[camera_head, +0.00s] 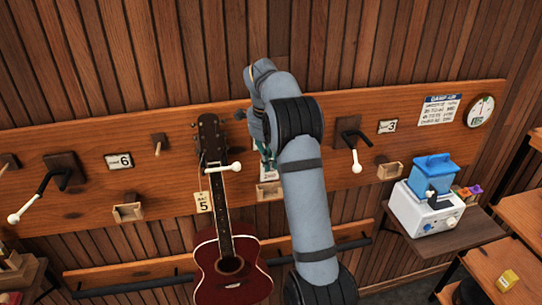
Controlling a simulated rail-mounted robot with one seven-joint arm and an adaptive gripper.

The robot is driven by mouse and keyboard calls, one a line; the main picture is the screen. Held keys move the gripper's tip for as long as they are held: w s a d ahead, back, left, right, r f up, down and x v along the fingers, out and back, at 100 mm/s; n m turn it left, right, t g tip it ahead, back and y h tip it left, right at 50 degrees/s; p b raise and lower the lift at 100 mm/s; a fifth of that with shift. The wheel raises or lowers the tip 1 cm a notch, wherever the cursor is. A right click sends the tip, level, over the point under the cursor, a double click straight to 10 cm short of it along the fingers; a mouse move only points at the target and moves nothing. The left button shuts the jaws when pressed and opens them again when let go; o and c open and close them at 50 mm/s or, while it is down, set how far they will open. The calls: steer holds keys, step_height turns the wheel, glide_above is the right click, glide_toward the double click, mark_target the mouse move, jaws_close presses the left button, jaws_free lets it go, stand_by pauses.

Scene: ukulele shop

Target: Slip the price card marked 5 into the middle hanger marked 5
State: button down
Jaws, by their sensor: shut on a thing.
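My gripper (264,155) is at the wall board, pointing down and partly hidden by my own arm. It is shut on a small white card (268,174), whose dark print is too small to read. The card appears just above a small wooden holder (268,191); I cannot tell whether it touches or enters it. The middle hanger's white-tipped peg (223,168) sticks out left of my gripper, in front of the guitar neck. No number plate marked 5 shows beside this hanger; my arm covers part of the board there.
A dark red guitar (231,265) hangs at the middle hanger, with a tag reading 5 (203,202) beside its neck. Pegs stick out near plates 6 (117,160) and 3 (387,126). Wooden holders (128,212) and (389,171) sit below. A blue-topped machine (430,200) stands right.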

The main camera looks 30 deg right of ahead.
mark_target(271, 176)
steer(key=shift+f+b, duration=2.15)
steer(key=shift+f, duration=0.75)
steer(key=c, duration=1.7)
jaws_free()
steer(key=shift+r, duration=0.1)
steer(key=r, duration=0.4)
steer(key=s+a+r, duration=0.1)
steer(key=r, duration=0.6)
steer(key=shift+s+a+r, duration=0.2)
steer(key=shift+a+r, duration=0.1)
